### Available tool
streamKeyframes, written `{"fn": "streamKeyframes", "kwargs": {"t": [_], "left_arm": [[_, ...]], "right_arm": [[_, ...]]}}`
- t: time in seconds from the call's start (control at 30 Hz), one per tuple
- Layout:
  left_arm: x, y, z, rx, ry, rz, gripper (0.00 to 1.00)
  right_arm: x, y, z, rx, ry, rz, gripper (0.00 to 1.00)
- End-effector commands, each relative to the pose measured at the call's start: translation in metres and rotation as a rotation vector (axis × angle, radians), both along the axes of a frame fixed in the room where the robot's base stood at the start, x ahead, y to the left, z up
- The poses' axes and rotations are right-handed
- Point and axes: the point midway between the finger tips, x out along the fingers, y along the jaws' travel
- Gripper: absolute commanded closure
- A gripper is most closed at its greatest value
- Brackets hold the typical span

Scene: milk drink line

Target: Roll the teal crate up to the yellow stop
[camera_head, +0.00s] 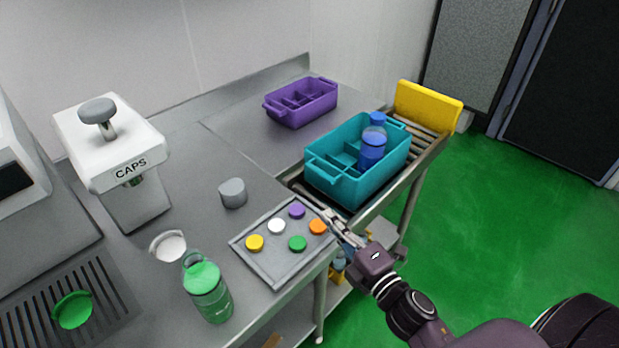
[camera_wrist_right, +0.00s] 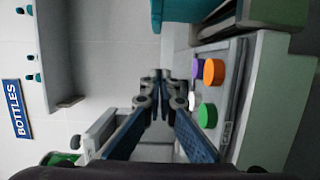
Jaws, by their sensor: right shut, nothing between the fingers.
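The teal crate (camera_head: 345,190) sits on the roller conveyor at the right of the counter, with a blue-capped bottle (camera_head: 372,150) standing in one of its compartments. The yellow stop (camera_head: 428,106) stands upright at the far end of the rollers (camera_head: 425,145), with some bare rollers between it and the crate. My right gripper (camera_head: 330,217) is shut and empty, near the crate's near end and beside the cap tray's right corner. In the right wrist view its fingers (camera_wrist_right: 162,75) meet, and part of the crate (camera_wrist_right: 157,15) shows at the top edge. My left gripper is not in view.
A grey tray (camera_head: 267,262) with several coloured caps lies at the counter's front edge. A green bottle (camera_head: 207,290), a grey cylinder (camera_head: 232,192) and a white CAPS machine (camera_head: 112,150) stand to the left. A purple crate (camera_head: 300,102) stands behind. The green floor (camera_head: 480,235) is open at right.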

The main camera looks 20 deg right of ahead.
Motion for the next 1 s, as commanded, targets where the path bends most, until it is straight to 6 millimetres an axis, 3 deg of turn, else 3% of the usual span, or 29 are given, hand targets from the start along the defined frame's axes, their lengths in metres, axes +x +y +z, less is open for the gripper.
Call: {"fn": "streamKeyframes", "kwargs": {"t": [0.27,0.57,0.8,1.0], "left_arm": [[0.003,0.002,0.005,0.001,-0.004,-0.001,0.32],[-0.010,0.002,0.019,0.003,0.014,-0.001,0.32],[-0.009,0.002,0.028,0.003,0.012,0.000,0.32],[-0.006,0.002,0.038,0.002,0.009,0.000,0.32]], "right_arm": [[0.012,0.002,0.006,-0.008,-0.009,0.003,1.00],[0.061,0.009,0.007,-0.007,-0.009,0.001,1.00],[0.101,0.015,0.007,-0.007,-0.009,0.002,1.00],[0.111,-0.012,0.005,-0.008,-0.006,0.001,1.00]]}}
